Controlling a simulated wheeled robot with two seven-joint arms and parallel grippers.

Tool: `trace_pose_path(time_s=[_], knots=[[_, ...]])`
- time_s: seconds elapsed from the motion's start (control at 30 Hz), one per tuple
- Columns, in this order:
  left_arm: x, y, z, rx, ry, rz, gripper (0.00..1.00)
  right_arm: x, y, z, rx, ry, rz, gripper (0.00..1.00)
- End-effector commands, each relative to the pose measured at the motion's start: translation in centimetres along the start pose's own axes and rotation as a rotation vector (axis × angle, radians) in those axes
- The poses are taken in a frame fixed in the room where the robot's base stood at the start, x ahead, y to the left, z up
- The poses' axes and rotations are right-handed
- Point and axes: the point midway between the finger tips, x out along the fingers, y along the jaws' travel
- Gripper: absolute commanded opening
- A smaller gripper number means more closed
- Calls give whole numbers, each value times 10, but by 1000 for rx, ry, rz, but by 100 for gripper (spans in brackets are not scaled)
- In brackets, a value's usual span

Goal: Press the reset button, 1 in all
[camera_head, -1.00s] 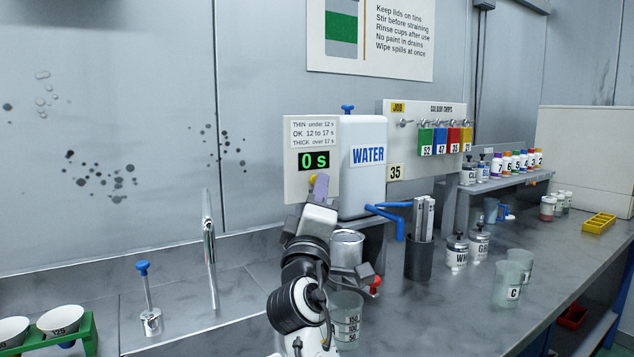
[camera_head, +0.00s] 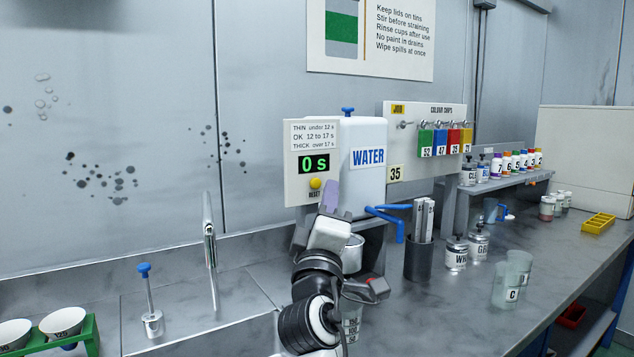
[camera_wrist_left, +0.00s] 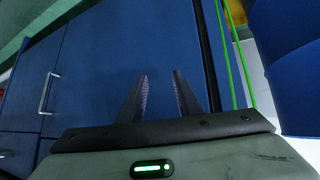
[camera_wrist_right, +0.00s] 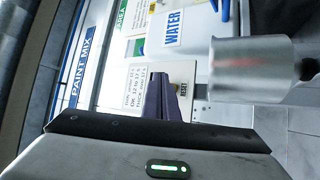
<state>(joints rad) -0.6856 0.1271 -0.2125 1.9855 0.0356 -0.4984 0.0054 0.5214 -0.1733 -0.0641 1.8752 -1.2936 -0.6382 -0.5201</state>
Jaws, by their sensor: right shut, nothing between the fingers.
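The yellow reset button (camera_head: 315,183) is on the lower part of the white timer panel (camera_head: 298,190), under a green display (camera_head: 314,163) reading 0 s. My left gripper (camera_wrist_left: 160,74) shows only in the left wrist view, open and empty, facing blue cabinet doors.
A white water tank (camera_head: 367,190) with a blue tap (camera_head: 389,212) is right of the panel. A metal cup (camera_wrist_right: 248,68) is close beside my right gripper. Colour chips (camera_head: 446,141) hang farther right.

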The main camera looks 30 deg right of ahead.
Motion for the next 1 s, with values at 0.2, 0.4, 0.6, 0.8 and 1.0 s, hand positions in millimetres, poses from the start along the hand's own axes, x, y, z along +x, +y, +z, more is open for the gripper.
trace_pose_path(time_s=[0.2, 0.4, 0.6, 0.8, 1.0], knots=[[-7, 1, -7, 0, 0, 0, 31, -15, 12, 11, 1, 0, -2, 0], [-9, 1, -9, 0, 0, 0, 31, -24, 19, 17, 1, 1, -1, 0], [-9, 1, -9, 0, 0, 0, 31, -25, 18, 18, 1, 1, -1, 0], [-9, 1, -9, 0, 0, 0, 31, -25, 18, 18, 1, 0, 0, 0], [-9, 1, -9, 0, 0, 0, 31, -25, 18, 18, 1, 0, 0, 0]])
